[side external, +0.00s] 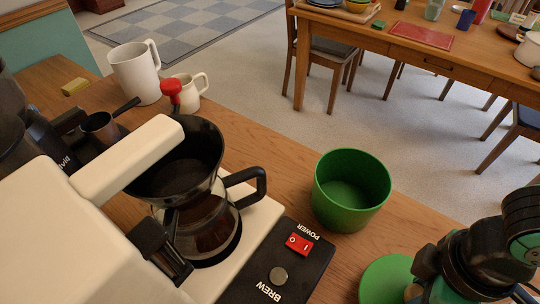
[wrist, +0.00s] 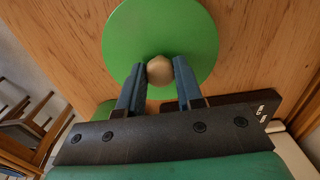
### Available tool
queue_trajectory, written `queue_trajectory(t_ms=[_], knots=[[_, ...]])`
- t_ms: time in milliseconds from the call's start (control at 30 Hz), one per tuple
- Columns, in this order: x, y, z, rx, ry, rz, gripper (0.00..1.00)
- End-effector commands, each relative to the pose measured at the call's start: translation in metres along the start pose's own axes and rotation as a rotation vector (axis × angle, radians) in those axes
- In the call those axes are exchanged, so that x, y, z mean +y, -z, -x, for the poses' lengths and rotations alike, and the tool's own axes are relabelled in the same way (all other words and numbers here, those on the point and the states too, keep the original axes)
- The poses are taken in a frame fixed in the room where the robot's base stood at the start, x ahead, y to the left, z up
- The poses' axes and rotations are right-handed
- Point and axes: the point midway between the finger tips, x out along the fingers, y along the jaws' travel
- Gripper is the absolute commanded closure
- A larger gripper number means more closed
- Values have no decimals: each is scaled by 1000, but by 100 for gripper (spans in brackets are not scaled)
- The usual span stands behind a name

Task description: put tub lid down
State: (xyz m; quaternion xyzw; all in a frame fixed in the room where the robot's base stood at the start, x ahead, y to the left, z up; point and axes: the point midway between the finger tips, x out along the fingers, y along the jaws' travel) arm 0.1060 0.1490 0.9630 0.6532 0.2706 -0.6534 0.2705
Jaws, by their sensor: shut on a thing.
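The tub lid is a green disc that shows at the bottom right of the side external view (side external: 380,281) and at the top middle of the wrist view (wrist: 185,28). It lies flat over the wooden counter; I cannot tell whether it touches the wood. Its round tan knob (wrist: 160,70) is between the blue fingers of my gripper (wrist: 159,73), which is shut on it. In the side external view my gripper (side external: 414,292) is partly cut off by the bottom edge. The open green tub (side external: 350,195) stands upright and empty on the counter, beyond the lid.
A coffee maker (side external: 95,245) with a glass carafe (side external: 212,235) and a red power switch (side external: 298,244) stands left of the tub. White mugs (side external: 135,73) stand farther back. Bare wooden counter (side external: 285,165) lies around the tub. A dining table (side external: 400,45) is beyond.

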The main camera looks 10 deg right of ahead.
Motion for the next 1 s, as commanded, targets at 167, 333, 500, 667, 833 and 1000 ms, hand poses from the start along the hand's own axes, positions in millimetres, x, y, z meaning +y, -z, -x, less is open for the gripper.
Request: queue_trajectory(t_ms=[167, 333, 500, 667, 833, 1000], knots=[[0, 0, -15, 0, 0, 0, 100], [0, -1, -21, 0, 0, 0, 100], [0, -1, -21, 0, 0, 0, 100], [0, 0, -24, 0, 0, 0, 100], [0, 0, -29, 0, 0, 0, 100], [0, -1, -30, 0, 0, 0, 38]])
